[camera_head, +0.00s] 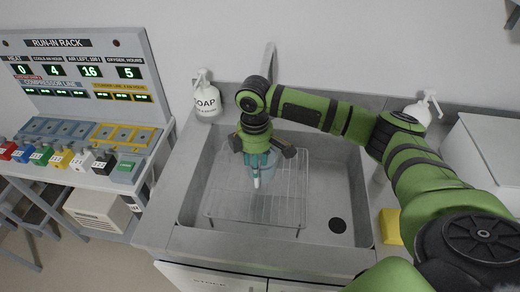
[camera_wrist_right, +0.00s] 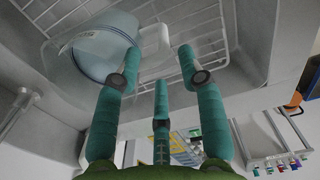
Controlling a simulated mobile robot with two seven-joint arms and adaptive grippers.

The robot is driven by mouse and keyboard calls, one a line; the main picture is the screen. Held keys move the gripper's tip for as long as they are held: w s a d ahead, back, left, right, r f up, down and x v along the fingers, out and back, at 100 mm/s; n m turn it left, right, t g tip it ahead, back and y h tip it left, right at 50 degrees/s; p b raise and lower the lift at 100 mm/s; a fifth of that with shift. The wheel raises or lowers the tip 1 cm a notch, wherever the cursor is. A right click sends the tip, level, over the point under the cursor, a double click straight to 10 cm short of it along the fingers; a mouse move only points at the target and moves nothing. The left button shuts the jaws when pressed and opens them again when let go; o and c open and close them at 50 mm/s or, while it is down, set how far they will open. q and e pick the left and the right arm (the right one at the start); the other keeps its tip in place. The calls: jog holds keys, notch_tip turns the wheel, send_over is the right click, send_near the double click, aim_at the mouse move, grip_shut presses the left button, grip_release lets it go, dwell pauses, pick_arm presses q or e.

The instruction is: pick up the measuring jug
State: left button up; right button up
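The measuring jug (camera_wrist_right: 100,42) is a clear, bluish vessel on the wire rack (camera_wrist_right: 205,22), with a pale handle (camera_wrist_right: 155,48) on its side. In the head view, the jug (camera_head: 268,172) is mostly hidden beneath my right gripper (camera_head: 258,170). My right gripper also shows in the wrist view (camera_wrist_right: 159,68). Its teal fingers are spread apart, with the handle near the gap between the fingertips and the jug's body beyond the left finger. I cannot tell whether any finger touches the jug. My left gripper is in neither view.
The rack (camera_head: 285,215) stands in a grey sink (camera_head: 345,190). A tap (camera_head: 270,62) and a soap bottle (camera_head: 207,100) are behind it. Another pump bottle (camera_head: 420,112) and a yellow sponge (camera_head: 390,227) are at the right. The run-in rack (camera_head: 90,70) is at the left.

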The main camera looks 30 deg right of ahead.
aim_at(257, 189)
jog(key=shift+s+f+p, duration=0.2)
jog(key=shift+f+p, duration=0.2)
jog(key=shift+f, duration=0.2)
jog(key=shift+s+f+p, duration=0.2)
jog(key=shift+f+p, duration=0.2)
jog(key=shift+f, duration=0.15)
notch_tip(257, 189, down, 4)
jog(key=shift+r+p, duration=0.15)
jog(key=shift+p, duration=0.5)
jog(key=shift+f, duration=0.3)
grip_shut()
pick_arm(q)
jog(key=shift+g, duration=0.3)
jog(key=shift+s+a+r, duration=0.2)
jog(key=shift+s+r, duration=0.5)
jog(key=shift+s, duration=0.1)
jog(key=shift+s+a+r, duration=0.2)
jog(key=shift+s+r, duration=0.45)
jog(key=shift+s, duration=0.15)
pick_arm(e)
jog(key=shift+w, duration=0.1)
